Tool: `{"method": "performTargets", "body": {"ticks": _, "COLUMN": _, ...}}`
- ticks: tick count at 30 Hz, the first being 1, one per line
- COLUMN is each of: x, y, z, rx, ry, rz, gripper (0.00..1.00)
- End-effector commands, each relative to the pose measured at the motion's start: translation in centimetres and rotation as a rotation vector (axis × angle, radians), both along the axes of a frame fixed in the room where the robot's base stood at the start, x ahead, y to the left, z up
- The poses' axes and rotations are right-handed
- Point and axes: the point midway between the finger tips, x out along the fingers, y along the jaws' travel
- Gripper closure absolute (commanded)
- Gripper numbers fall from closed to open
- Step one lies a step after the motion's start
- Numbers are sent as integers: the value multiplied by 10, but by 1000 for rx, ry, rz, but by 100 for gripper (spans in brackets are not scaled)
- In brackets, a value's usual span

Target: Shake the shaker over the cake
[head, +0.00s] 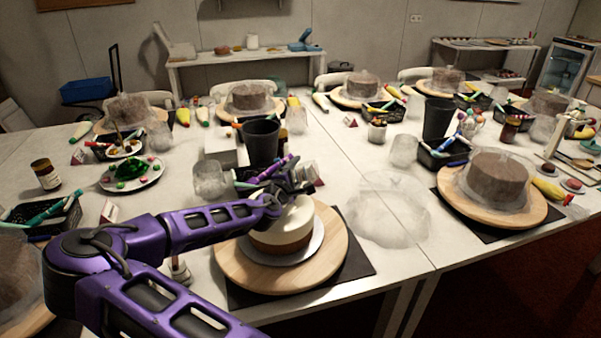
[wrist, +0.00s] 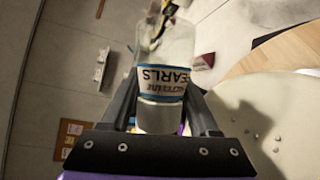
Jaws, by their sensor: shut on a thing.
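The cake (head: 283,237) has a pale top and brown lower side. It sits on a white plate on a round wooden turntable (head: 239,268). My gripper (head: 289,188) is over the back part of the cake in the head view. In the wrist view my gripper (wrist: 163,105) is shut on the shaker (wrist: 164,78), a clear container with a blue-edged label reading "PEARLS". The shaker cannot be made out clearly in the head view.
A black cup (head: 261,142) and a basket of coloured pens stand just behind the cake. A clear dome (head: 386,210) lies to its right. Another covered cake (head: 497,180) stands further right. A plate of green decorations (head: 131,173) is at left.

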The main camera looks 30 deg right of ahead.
Motion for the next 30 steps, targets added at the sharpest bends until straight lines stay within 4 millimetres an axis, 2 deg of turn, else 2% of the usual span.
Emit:
{"method": "performTargets", "body": {"ticks": 20, "x": 0, "y": 0, "z": 4, "rx": -76, "ry": 31, "rz": -1, "gripper": 100}}
{"method": "performTargets", "body": {"ticks": 24, "x": -4, "y": -9, "z": 6, "rx": -76, "ry": 31, "rz": -2, "gripper": 100}}
{"method": "performTargets", "body": {"ticks": 27, "x": 0, "y": 0, "z": 1, "rx": -76, "ry": 32, "rz": 3, "gripper": 100}}
{"method": "performTargets", "body": {"ticks": 30, "x": 0, "y": 0, "z": 3, "rx": -79, "ry": 33, "rz": 0, "gripper": 100}}
